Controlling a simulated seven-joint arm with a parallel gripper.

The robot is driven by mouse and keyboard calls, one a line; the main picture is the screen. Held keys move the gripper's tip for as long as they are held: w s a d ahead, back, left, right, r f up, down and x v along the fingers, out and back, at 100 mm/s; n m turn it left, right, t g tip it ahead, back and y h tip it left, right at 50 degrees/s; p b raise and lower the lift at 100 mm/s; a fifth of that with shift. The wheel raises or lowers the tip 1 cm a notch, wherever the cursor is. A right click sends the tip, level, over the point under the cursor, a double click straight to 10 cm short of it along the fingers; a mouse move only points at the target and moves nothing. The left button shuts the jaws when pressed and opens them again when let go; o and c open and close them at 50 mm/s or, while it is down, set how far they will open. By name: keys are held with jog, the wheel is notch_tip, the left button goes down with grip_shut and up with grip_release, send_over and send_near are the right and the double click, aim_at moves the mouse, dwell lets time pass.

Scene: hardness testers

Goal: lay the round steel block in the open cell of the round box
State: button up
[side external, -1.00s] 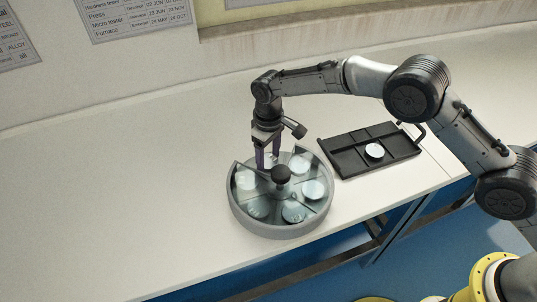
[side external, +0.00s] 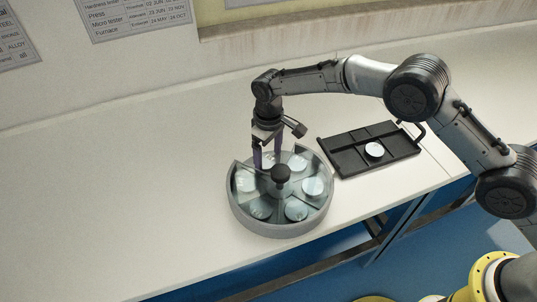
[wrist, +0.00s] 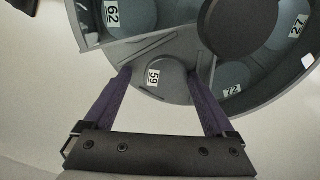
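The round grey steel block (wrist: 163,93), labelled 59, lies in the open cell of the round box, between my fingertips in the wrist view. My gripper (wrist: 162,75) is open, with one dark purple finger on each side of the block; any small gap is hard to see. In the side external view my gripper (side external: 267,165) points straight down into the back left of the round grey box (side external: 279,231), and the block is largely hidden there. The box has a clear cover with a black centre knob (side external: 281,173).
Several other numbered discs lie under the clear cover, such as 62 (wrist: 137,15). A black divided tray (side external: 345,167) with a pale disc (side external: 374,150) stands right of the box. The white bench is clear to the left.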

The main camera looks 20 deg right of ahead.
jog(key=shift+s+f, duration=0.25)
jog(key=shift+f, duration=0.5)
notch_tip(320, 180, up, 15)
jog(key=s+d+r+m+t+y, duration=0.1)
jog(key=d+r, duration=0.6)
jog(key=r, duration=0.3)
jog(key=s+d+r+m+t, duration=0.1)
jog(key=s+d+r+t, duration=0.1)
jog(key=d+r, duration=0.6)
jog(key=s+d+r+m+t, duration=0.2)
jog(key=s+d+r, duration=0.7)
jog(key=s, duration=0.4)
jog(key=s+d+f+m, duration=0.1)
jog(key=s+d+f, duration=0.25)
jog(key=s, duration=0.55)
jog(key=s+d+f+m+h, duration=0.1)
jog(key=s+d+f, duration=0.1)
jog(key=s+f, duration=0.8)
jog(key=shift+s+d+f, duration=0.2)
jog(key=shift+s+f, duration=0.05)
jog(key=shift+f, duration=0.35)
